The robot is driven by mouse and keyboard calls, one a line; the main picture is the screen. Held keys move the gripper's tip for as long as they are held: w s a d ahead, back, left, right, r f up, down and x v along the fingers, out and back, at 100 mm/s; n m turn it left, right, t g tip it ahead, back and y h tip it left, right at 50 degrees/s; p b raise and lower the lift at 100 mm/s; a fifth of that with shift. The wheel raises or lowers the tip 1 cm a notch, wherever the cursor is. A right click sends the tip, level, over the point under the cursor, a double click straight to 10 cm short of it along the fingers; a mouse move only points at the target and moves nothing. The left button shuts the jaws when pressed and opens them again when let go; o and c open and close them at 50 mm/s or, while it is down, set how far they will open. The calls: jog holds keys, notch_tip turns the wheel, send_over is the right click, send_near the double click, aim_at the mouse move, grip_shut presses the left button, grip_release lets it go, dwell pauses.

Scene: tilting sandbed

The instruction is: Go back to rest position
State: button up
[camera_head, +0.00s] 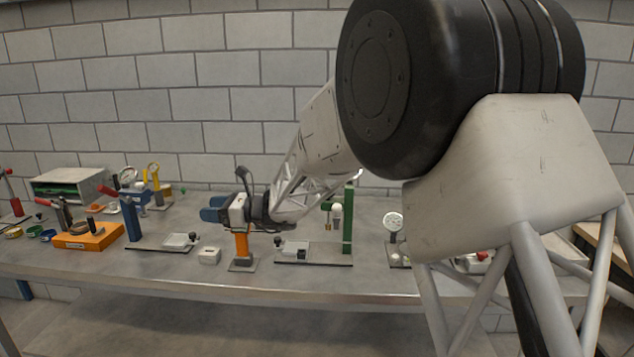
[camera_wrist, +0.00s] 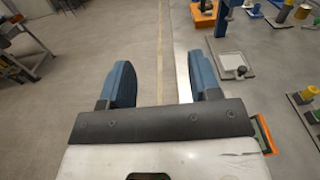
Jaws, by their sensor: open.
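My gripper (camera_head: 213,208) hangs above the workbench (camera_head: 200,270) at mid-height, its blue fingers pointing left in the head view. In the wrist view, the two blue fingers of my gripper (camera_wrist: 165,88) stand wide apart with nothing between them. Below them the wrist view shows the grey floor and the bench edge. An orange stand (camera_head: 241,246) is on the bench just below my gripper, partly behind my wrist in the head view; I cannot tell whether they touch.
A small white block (camera_head: 209,255) lies left of the orange stand. A blue press-like device (camera_head: 133,218) and an orange tray (camera_head: 75,240) stand further left. A green post device (camera_head: 347,225) and a round gauge (camera_head: 393,223) stand right. The brick wall rises behind.

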jog(key=s+d+r+n+h, duration=0.1)
jog(key=s+d+n+h, duration=0.3)
jog(key=s+d, duration=0.55)
jog(key=s+d+r+n+h, duration=0.3)
jog(key=s+d, duration=0.4)
jog(key=d, duration=0.6)
jog(key=s+d+f+n+t+h, duration=0.1)
jog(key=s+d+f+n+h, duration=0.1)
jog(key=s+d, duration=0.6)
jog(key=s+d+f+n+h, duration=0.2)
jog(key=s+d+n+h, duration=0.3)
jog(key=s+d, duration=0.4)
jog(key=s+d+f+n+t+h, duration=0.1)
jog(key=s+d+f+n+h, duration=0.2)
jog(key=s+d, duration=0.5)
jog(key=d+h, duration=0.1)
jog(key=d, duration=0.3)
jog(key=shift+s+t, duration=0.25)
jog(key=shift+t, duration=0.05)
